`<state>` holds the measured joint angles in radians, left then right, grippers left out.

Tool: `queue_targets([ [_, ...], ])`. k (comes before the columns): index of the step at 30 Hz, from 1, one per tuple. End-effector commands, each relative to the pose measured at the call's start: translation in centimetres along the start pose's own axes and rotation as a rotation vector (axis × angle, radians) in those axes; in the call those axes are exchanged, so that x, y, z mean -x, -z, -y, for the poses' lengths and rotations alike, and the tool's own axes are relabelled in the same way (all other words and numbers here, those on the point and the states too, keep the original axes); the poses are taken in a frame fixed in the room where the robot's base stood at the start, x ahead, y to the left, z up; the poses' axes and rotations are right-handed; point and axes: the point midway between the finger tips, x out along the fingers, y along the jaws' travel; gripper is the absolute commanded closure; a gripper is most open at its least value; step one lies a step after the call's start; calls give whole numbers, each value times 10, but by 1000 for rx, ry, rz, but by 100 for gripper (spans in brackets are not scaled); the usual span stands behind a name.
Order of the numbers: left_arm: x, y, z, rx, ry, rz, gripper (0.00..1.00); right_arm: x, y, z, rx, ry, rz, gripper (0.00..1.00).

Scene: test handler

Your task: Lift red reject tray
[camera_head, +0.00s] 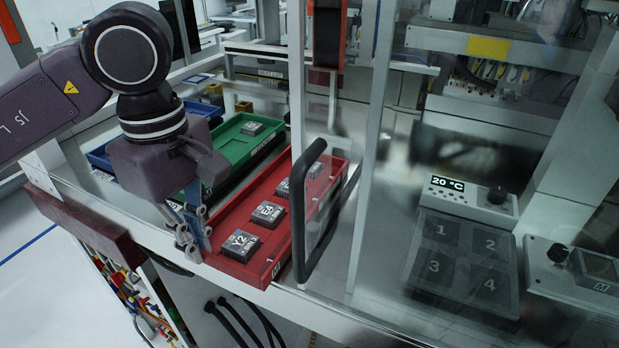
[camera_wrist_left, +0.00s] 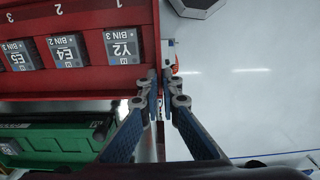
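The red reject tray (camera_head: 222,216) sits on the white deck in the head view, left of the black door handle. It holds a row of grey square blocks, among them Y2 (camera_head: 240,245) and E4 (camera_head: 267,214). My left gripper (camera_head: 190,232) is at the tray's near left corner. In the left wrist view its fingertips (camera_wrist_left: 161,90) are close together, one on each side of the red tray's (camera_wrist_left: 75,85) end wall, pinching it. The exact contact is partly hidden by the fingers. My right gripper is not in view.
A green tray (camera_head: 213,140) stands beside the red one, with a blue tray (camera_head: 100,157) farther left. The clear door with its black handle (camera_head: 303,215) is close on the right. A numbered thermal plate (camera_head: 460,262) lies behind glass.

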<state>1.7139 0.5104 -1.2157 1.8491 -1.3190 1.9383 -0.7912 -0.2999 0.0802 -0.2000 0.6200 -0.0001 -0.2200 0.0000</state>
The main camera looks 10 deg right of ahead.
Motion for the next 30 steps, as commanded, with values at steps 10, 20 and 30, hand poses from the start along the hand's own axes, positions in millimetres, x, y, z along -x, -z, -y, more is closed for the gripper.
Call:
queue_targets([
  [10,0,0,14,1,-3,0,100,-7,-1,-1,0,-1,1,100],
  [20,0,0,27,1,-2,0,100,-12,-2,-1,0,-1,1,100],
  [30,0,0,36,0,-2,0,100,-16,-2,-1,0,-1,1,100],
])
